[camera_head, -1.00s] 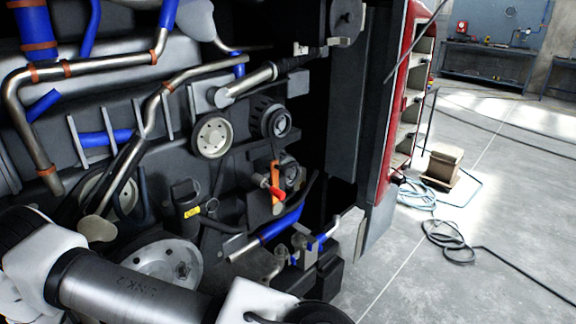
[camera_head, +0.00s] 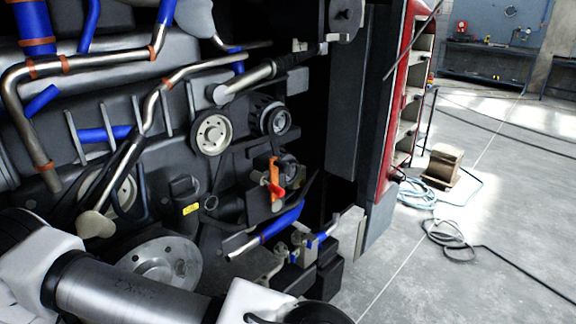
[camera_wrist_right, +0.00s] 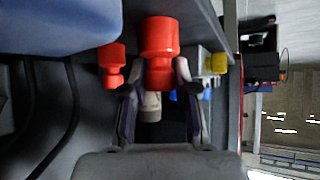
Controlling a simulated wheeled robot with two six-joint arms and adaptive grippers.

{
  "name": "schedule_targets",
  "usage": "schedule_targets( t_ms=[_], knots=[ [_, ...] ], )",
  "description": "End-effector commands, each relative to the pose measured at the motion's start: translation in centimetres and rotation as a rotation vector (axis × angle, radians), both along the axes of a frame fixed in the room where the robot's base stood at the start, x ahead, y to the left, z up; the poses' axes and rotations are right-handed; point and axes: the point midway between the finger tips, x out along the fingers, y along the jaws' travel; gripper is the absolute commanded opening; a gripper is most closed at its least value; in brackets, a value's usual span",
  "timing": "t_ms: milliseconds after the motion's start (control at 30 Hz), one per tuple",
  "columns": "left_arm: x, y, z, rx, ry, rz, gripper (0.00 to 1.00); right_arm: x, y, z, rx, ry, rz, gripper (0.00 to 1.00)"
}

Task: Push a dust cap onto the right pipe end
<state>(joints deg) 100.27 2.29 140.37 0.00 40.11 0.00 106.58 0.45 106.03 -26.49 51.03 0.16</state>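In the right wrist view, my right gripper (camera_wrist_right: 158,85) has its fingers drawn in around the lower part of a large red dust cap (camera_wrist_right: 159,40), which sticks out past the fingertips. A pale beige cylinder (camera_wrist_right: 150,107) shows between the fingers below the cap; I cannot tell what it belongs to. A smaller-looking red cap (camera_wrist_right: 112,65) is left of the fingers. My right gripper does not show in the head view. My left arm crosses the bottom left there, with its gripper out of view. I cannot tell which pipe end is the right one.
In the head view, the engine bay holds pulleys, an orange lever (camera_head: 275,172) and a metal pipe with a blue sleeve (camera_head: 283,221). A yellow part (camera_wrist_right: 215,63) lies right of my right gripper. A box (camera_head: 446,163) and cables (camera_head: 446,238) lie on the otherwise open floor.

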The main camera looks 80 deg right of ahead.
Motion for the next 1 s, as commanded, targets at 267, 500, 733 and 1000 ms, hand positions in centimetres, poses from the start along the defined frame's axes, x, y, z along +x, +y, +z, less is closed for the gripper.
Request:
schedule_targets(
  t_ms=[267, 500, 733, 1000],
  knots=[
    [0.0, 0.0, 0.9, 0.0, 0.0, 0.0, 0.63, 0.0, 0.0, 1.1, 0.0, 0.0, 0.0, 0.0],
    [0.0, 0.0, 2.6, 0.0, 0.0, 0.0, 0.63, 0.0, 0.0, 3.5, 0.0, 0.0, 0.0, 0.0],
    [0.0, 0.0, 4.1, 0.0, 0.0, 0.0, 0.63, 0.0, 0.0, 5.7, 0.0, 0.0, 0.0, 0.0],
    [0.0, 0.0, 4.2, 0.0, 0.0, 0.0, 0.63, 0.0, 0.0, 6.0, 0.0, 0.001, 0.0, 0.0]
  ],
)
